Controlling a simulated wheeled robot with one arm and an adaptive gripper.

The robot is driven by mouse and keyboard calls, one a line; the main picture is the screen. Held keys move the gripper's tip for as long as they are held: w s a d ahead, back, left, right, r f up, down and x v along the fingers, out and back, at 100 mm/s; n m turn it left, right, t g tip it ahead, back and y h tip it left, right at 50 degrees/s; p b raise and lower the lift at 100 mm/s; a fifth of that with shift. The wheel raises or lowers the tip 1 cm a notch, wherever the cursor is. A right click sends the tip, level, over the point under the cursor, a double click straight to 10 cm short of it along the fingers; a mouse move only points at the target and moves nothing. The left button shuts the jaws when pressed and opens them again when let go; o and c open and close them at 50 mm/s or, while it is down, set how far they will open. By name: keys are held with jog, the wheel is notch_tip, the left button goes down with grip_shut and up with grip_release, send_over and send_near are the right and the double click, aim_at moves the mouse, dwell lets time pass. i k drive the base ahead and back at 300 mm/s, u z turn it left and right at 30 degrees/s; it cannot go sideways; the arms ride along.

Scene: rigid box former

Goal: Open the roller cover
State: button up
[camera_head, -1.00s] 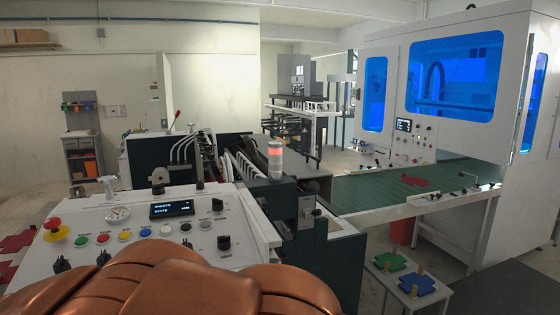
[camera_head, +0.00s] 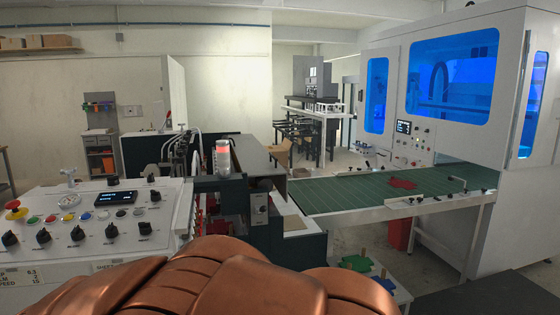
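The box-former machine stands in front of me, with its white control panel (camera_head: 90,220) at the left. A dark grey panel (camera_head: 258,158) lies over the middle of the machine, behind the red-lit signal lamp (camera_head: 222,155). It looks like the roller cover, but I cannot tell for certain, nor whether it is shut. Red parts and several levers show in the gap to its left. My gripper is not in view; only a copper-coloured part of my own body fills the bottom edge.
A green conveyor belt (camera_head: 340,193) with a red piece (camera_head: 402,183) runs right to a white enclosure (camera_head: 440,90) with blue windows. A low stand with a green piece (camera_head: 356,263) and a blue piece (camera_head: 384,284) is at the lower right. Floor shows beside it.

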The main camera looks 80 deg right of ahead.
aim_at(253, 158)
jog(key=z, duration=1.4)
